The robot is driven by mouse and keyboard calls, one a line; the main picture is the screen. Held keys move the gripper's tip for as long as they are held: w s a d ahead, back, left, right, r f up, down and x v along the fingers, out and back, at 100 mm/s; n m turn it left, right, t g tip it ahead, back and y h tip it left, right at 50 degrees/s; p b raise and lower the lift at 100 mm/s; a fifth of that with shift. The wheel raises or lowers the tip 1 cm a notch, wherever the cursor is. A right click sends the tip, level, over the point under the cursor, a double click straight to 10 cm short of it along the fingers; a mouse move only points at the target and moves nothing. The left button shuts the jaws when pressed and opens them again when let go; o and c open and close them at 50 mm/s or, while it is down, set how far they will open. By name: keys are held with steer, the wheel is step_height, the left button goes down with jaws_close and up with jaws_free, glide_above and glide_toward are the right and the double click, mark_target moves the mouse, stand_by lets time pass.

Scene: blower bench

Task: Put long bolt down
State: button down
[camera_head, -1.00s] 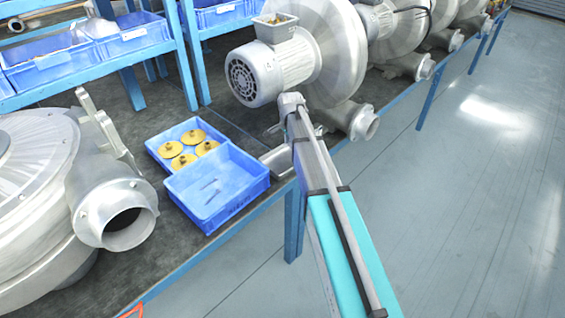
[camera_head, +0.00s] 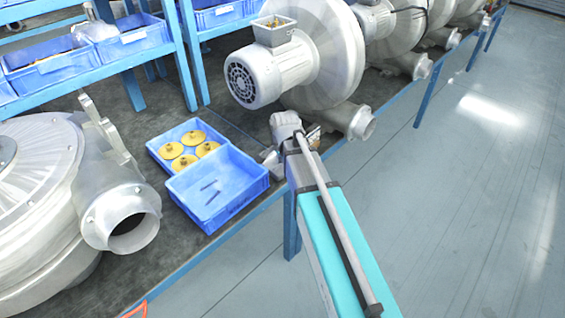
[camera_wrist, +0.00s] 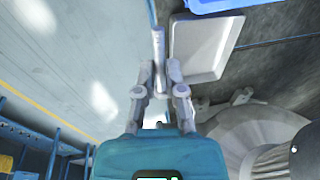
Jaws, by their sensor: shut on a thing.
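In the wrist view my gripper (camera_wrist: 159,72) is shut on the long bolt (camera_wrist: 158,42), a slim grey rod that sticks out beyond the fingertips. The bolt appears beside the left edge of a pale grey tray (camera_wrist: 208,48); I cannot tell its height above the bench. In the head view my arm hides the held bolt, and the fingertips cannot be made out clearly. Two dark slim bolts (camera_head: 210,190) lie in the front blue bin (camera_head: 235,207).
A blue bin behind it holds several yellow flanged parts (camera_head: 183,162). A large blower (camera_head: 115,205) stands at left, another with a motor (camera_head: 256,75) behind my arm. Blue shelving (camera_head: 128,75) stands at the back. The bench's front edge (camera_head: 180,277) runs beside open floor.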

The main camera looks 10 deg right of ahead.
steer(key=shift+d, duration=0.15)
steer(key=shift+s+d+t, duration=0.15)
steer(key=shift+d+t, duration=0.05)
steer(key=shift+d, duration=0.65)
steer(key=shift+s+d+t, duration=0.1)
steer(key=shift+d+t, duration=0.1)
steer(key=shift+d, duration=0.6)
steer(key=w+f+b, duration=0.3)
steer(key=w, duration=0.1)
steer(key=w+f+b, duration=0.3)
steer(key=w, duration=0.1)
steer(key=w+f+b, duration=0.3)
steer(key=w, duration=0.2)
steer(key=shift+w, duration=0.1)
steer(key=shift+f, duration=0.15)
steer(key=shift+w+f+b, duration=0.45)
steer(key=shift+f+b, duration=0.05)
steer(key=shift+b, duration=0.3)
steer(key=shift+f+b, duration=1.4)
